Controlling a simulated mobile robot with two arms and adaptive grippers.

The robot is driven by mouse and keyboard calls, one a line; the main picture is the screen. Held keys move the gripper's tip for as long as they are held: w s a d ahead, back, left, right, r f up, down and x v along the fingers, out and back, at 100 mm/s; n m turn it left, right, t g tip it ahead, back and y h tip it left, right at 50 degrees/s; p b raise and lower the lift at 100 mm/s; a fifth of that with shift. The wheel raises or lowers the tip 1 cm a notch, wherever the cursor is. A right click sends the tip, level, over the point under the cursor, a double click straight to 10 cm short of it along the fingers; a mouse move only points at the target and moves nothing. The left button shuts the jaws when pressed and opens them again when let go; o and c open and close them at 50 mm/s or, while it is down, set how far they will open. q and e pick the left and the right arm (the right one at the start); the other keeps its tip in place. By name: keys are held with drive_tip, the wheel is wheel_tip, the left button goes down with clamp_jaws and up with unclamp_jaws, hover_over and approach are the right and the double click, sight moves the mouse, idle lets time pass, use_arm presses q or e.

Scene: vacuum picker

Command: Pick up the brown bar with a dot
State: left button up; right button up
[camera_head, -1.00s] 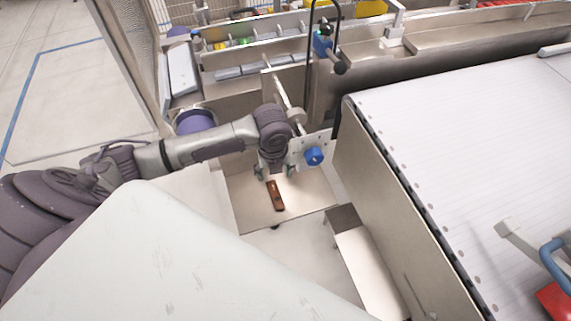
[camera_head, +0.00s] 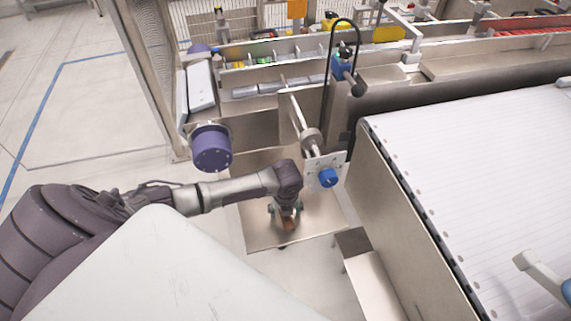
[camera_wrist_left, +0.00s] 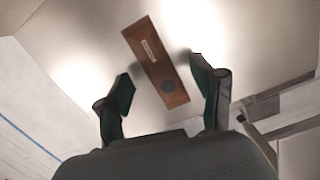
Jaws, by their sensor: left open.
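The brown bar (camera_wrist_left: 157,64) lies on a shiny metal tray (camera_wrist_left: 90,50) in the left wrist view. It has a dark round dot near its lower end and a small pale label near its upper end. My left gripper (camera_wrist_left: 165,85) is open, with one finger on each side of the bar's dotted end; I cannot tell how far above it the fingers are. In the head view my left gripper (camera_head: 286,217) is over the metal tray (camera_head: 262,235) and hides most of the bar.
A steel wall and a wide white conveyor (camera_head: 480,180) stand right of the tray. A plate with a blue knob (camera_head: 328,178) is close beside my left wrist. A purple cylinder (camera_head: 211,148) stands behind my forearm.

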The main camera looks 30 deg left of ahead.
use_arm(q)
drive_tip(key=shift+f, duration=0.4)
drive_tip(key=shift+c, duration=0.4)
drive_tip(key=c, duration=1.2)
drive_tip(key=shift+r, duration=0.15)
